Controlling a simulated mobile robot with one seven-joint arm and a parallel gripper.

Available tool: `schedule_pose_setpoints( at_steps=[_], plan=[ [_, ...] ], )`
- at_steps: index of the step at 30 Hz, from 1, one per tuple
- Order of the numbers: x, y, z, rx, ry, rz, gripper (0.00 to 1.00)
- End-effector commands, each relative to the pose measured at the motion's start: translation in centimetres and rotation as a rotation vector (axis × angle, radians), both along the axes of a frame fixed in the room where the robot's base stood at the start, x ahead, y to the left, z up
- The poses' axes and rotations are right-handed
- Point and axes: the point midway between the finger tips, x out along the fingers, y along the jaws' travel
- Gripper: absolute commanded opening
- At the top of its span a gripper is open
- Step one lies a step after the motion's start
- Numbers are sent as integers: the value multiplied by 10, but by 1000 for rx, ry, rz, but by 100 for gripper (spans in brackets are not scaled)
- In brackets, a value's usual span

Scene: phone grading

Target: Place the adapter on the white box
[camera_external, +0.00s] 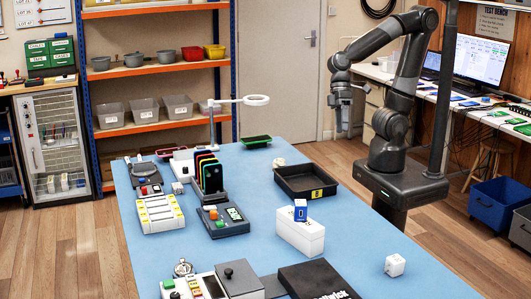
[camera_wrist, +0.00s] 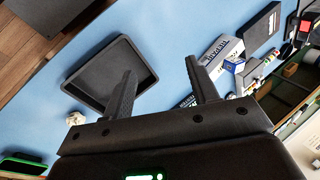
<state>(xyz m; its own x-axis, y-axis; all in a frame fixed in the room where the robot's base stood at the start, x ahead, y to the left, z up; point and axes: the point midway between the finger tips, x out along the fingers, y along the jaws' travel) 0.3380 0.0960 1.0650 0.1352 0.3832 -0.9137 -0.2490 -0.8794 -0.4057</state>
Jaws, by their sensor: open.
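A small white cube (camera_external: 395,265), which looks like the adapter, sits alone on the blue table at the front right in the external view. I cannot make it out in the wrist view. The long white box (camera_external: 300,235) stands near the table's middle; a small blue-and-white box (camera_external: 300,210) is on its top. Both also show in the wrist view, the white box (camera_wrist: 222,48) with dark lettering and the blue box (camera_wrist: 235,65) beside the right finger in the picture. My gripper (camera_external: 341,122) is raised beyond the table's right edge, apart from both, open and empty (camera_wrist: 160,70).
Upright phones in a rack (camera_external: 208,175), a lamp stand (camera_external: 211,125) and a black flat box (camera_external: 318,281) occupy the table. The right front is mostly clear.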

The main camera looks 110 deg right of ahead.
Motion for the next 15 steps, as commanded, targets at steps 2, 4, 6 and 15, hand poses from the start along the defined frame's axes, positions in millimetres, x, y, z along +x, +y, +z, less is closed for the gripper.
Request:
schedule_pose_setpoints(
  at_steps=[2, 4, 6, 15],
  plan=[
    [-11, -19, 12, -95, -92, 40, 54],
    [-20, -36, 22, -179, -164, 76, 54],
    [-28, -53, 31, -259, -232, 104, 54],
    [-47, -94, 55, -457, -391, 165, 54]
  ],
)
